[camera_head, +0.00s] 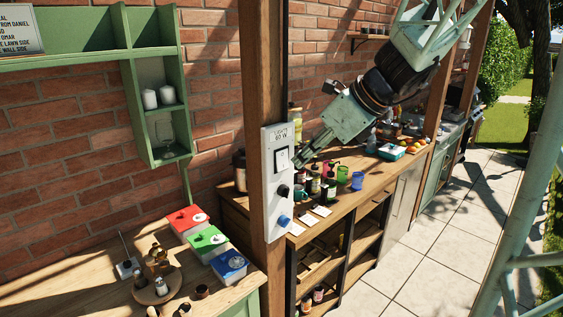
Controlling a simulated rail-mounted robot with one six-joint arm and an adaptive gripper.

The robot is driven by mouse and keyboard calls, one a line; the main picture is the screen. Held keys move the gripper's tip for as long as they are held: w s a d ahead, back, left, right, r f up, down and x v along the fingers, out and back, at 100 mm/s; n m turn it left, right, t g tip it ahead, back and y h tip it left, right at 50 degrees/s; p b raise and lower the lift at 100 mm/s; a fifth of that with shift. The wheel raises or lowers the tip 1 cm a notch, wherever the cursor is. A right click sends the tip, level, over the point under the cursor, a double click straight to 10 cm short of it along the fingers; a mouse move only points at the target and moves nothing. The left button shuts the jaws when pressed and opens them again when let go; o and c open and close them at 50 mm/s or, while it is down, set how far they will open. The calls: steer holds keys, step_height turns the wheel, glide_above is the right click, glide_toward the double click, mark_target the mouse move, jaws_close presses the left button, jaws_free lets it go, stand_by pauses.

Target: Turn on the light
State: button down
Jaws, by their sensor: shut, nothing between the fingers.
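A pale switch panel (271,205) is fixed to the wooden post, with a label at its top that seems to read "LIGHT". Below the label is a rocker switch (282,158). Under it are a black knob (283,191) and a blue knob (284,220). My gripper (299,164) is shut and empty, its fingertips just right of the rocker switch. I cannot tell whether they touch the panel. Which way the rocker is tilted is too small to tell. No lamp is clearly visible.
The wooden post (263,80) stands between two counters. The right counter (345,208) holds jars, cups and a teal tray (391,151). On the left are red, green and blue boxes (230,264) and a round board of jars. A green shelf (165,157) hangs on the brick wall.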

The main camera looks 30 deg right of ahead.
steer(key=d+m, duration=0.2)
steer(key=d, duration=0.4)
steer(key=shift+w+r+m+t+h+p, duration=0.3)
steer(key=shift+w+r+m+t+h, duration=0.1)
steer(key=shift+w+a+f, duration=0.1)
steer(key=shift+f, duration=0.05)
steer(key=b, duration=0.2)
glide_toward(284, 169)
step_height(284, 169, down, 4)
steer(key=w, duration=0.2)
steer(key=shift+w+a+f+p, duration=0.15)
steer(key=shift+w+a, duration=0.15)
steer(key=shift+w, duration=0.15)
steer(key=shift+w+a+r+p, duration=0.15)
steer(key=shift+w+a, duration=0.1)
steer(key=shift+w, duration=0.2)
